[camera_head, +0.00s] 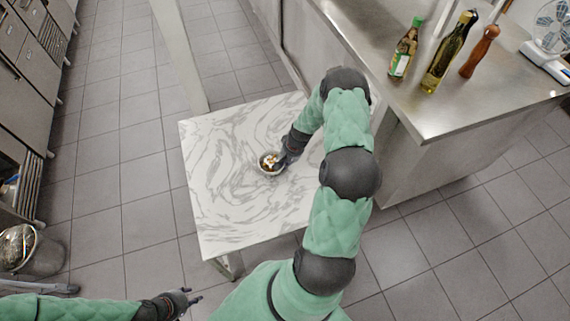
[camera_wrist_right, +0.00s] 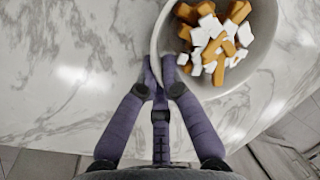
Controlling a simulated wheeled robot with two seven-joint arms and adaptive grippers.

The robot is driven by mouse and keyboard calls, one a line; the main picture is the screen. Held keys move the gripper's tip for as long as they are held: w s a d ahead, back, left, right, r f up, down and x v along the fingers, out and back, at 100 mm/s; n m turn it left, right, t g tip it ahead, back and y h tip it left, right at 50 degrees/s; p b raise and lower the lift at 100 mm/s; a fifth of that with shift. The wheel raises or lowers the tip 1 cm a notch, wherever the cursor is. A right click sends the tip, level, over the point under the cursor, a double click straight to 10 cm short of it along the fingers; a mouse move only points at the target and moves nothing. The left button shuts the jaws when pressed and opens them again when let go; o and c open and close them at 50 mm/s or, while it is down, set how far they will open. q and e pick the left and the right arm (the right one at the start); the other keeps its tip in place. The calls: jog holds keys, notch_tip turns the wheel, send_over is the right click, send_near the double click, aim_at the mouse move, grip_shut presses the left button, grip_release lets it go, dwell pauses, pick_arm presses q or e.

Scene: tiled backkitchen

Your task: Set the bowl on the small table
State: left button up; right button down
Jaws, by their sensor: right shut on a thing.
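The bowl (camera_head: 265,167) is small and pale, with orange-brown and white pieces in it. It is at the small marble-topped table (camera_head: 217,203), near the middle of the top. My right gripper (camera_head: 282,163) reaches it from the right. In the right wrist view the bowl (camera_wrist_right: 262,62) is at the top right, and my right gripper (camera_wrist_right: 161,76) is shut on its near left rim. Whether the bowl's base touches the table cannot be told for sure. My left gripper (camera_head: 193,297) is low in the head view, away from the table, with its fingers apart and empty.
A steel counter (camera_head: 420,105) to the right of the table holds a sauce bottle (camera_head: 405,50), an oil bottle (camera_head: 445,55), a wooden mill (camera_head: 480,52) and a scale (camera_head: 548,45). A bin (camera_head: 40,255) stands at the left. The rest of the tabletop is clear.

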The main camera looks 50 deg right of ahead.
jog(key=shift+f, duration=0.2)
jog(key=c, duration=1.4)
grip_release()
jog(key=shift+r, duration=0.1)
jog(key=p+v, duration=0.4)
jog(key=v, duration=0.8)
jog(key=a+f+n, duration=0.2)
jog(key=a, duration=0.8)
jog(key=s+a+f+n+y, duration=0.1)
jog(key=a+f+n, duration=0.1)
jog(key=a, duration=0.8)
jog(key=a+f+n+g, duration=0.1)
jog(key=a+f, duration=0.2)
jog(key=a, duration=0.7)
jog(key=shift+s+f+n+y, duration=0.25)
jog(key=shift+f+n+y, duration=0.15)
jog(key=s+a+n, duration=0.2)
jog(key=s+a, duration=0.5)
jog(key=a, duration=0.2)
jog(key=shift+a+n+g+y, duration=0.25)
jog(key=shift+n+g+y, duration=0.05)
jog(key=shift+g, duration=0.1)
